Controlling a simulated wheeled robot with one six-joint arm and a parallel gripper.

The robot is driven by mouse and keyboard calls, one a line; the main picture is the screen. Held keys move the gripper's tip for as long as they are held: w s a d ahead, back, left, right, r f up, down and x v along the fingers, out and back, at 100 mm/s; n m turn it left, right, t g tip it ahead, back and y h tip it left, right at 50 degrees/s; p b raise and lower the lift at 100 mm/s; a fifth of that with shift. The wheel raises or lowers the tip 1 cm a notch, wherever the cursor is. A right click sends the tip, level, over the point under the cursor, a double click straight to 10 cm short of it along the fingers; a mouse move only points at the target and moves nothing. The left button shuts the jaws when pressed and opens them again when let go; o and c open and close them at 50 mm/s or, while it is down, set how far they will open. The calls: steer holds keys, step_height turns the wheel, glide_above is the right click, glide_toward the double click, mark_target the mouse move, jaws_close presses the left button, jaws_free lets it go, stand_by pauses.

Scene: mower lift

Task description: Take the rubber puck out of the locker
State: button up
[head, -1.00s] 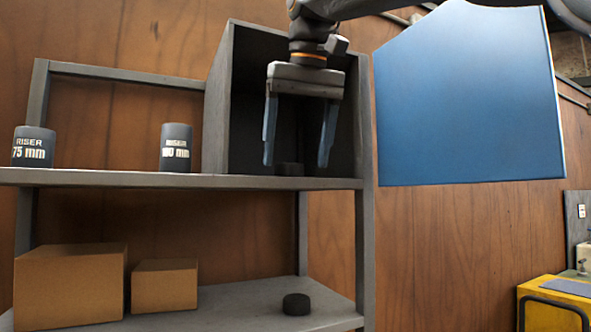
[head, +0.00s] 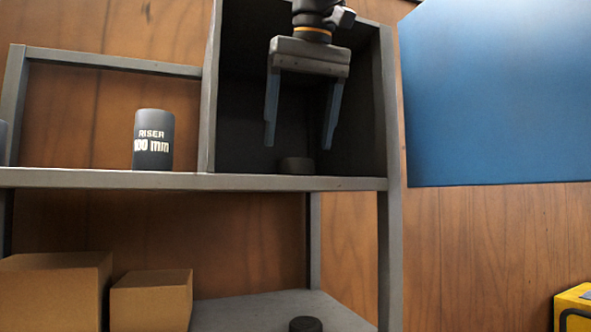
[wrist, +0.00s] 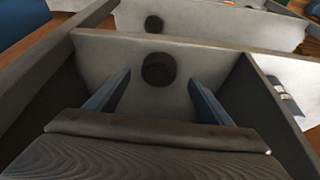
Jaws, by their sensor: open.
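The dark rubber puck (head: 297,165) sits on the floor of the open grey locker (head: 211,110), on the upper shelf. My gripper (head: 299,147) is open and empty, pointing down in front of or inside the locker mouth, with its blue fingers on either side above the puck. In the wrist view the puck (wrist: 158,69) lies ahead of the gap between the two fingers (wrist: 158,97), apart from both. The blue locker door (head: 495,100) stands open at the right.
A second dark puck (head: 305,324) lies on the lower shelf, beside two cardboard boxes (head: 150,300). A riser cylinder marked 100 mm (head: 153,140) stands left of the locker. A yellow object (head: 574,308) is at the lower right. The locker's side walls flank my gripper.

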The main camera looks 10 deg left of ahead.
mark_target(296, 169)
steer(key=shift+p+x, duration=0.65)
steer(key=shift+x, duration=1.75)
steer(key=shift+d, duration=0.1)
steer(key=c, duration=1.2)
steer(key=shift+r, duration=0.1)
